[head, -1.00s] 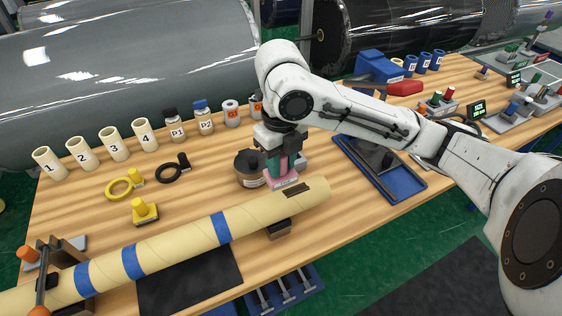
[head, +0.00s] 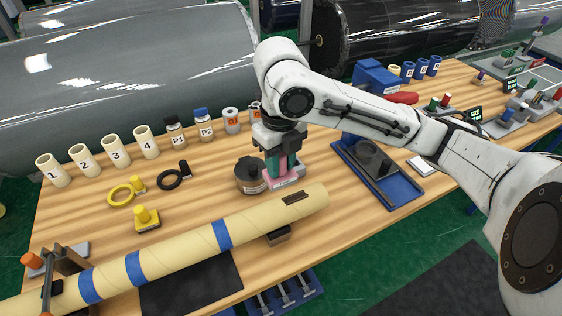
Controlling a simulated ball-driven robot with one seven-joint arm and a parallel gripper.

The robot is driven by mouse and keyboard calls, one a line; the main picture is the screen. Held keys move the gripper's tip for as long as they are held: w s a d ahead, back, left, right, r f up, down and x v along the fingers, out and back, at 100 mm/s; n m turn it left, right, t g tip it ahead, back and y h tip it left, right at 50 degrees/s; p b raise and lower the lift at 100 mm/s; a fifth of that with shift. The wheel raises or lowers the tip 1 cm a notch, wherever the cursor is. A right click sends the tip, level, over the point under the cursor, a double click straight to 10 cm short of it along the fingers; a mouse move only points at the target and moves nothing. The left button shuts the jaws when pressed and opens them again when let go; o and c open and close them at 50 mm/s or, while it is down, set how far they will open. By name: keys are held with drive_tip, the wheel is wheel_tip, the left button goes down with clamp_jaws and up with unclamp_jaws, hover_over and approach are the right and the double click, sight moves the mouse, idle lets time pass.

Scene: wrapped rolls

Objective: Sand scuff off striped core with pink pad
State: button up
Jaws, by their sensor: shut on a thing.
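The striped core (head: 180,246) is a long cream tube with blue bands, lying across the front of the table. A dark brown scuff (head: 296,198) shows on its upper side near the right end. My gripper (head: 278,163) points down just behind that end, shut on the pink pad (head: 287,179). The pad has a pink base and a green upper part between the jaws. It looks a little behind the scuff; whether it touches the core or the table is hard to tell.
A dark round tin (head: 249,175) stands close left of the pad. A blue tray (head: 380,175) lies to the right. A clamp with an orange knob (head: 31,260) is at the core's left. Numbered cups (head: 115,150) line the back.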

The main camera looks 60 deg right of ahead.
drive_tip(key=shift+f, duration=0.1)
wheel_tip(320, 180, down, 7)
drive_tip(key=b, duration=0.7)
drive_tip(key=shift+f+b, duration=0.95)
idle(0.9)
drive_tip(key=shift+d, duration=0.1)
drive_tip(key=shift+s+d+r+b, duration=0.1)
drive_tip(key=shift+s+d+b, duration=0.15)
drive_tip(key=shift+s+d, duration=0.55)
drive_tip(key=shift+s+d+b, duration=0.25)
drive_tip(key=shift+s+d, duration=0.2)
drive_tip(key=shift+d, duration=0.5)
drive_tip(key=shift+s+d+b, duration=0.45)
drive_tip(key=shift+s+d, duration=0.15)
drive_tip(key=shift+d, duration=0.3)
drive_tip(key=shift+s+d+b, duration=0.4)
drive_tip(key=shift+s+d, duration=0.2)
drive_tip(key=shift+d, duration=0.3)
drive_tip(key=shift+w+a+p, duration=0.15)
drive_tip(key=shift+w+a, duration=0.45)
drive_tip(key=shift+a, duration=0.25)
drive_tip(key=shift+w+a+p, duration=0.15)
drive_tip(key=shift+w+a, duration=0.4)
drive_tip(key=shift+a, duration=0.3)
drive_tip(key=shift+w+a, duration=0.65)
drive_tip(key=shift+a, duration=0.35)
drive_tip(key=shift+w+a, duration=0.6)
drive_tip(key=shift+a, duration=0.35)
drive_tip(key=shift+f, duration=0.2)
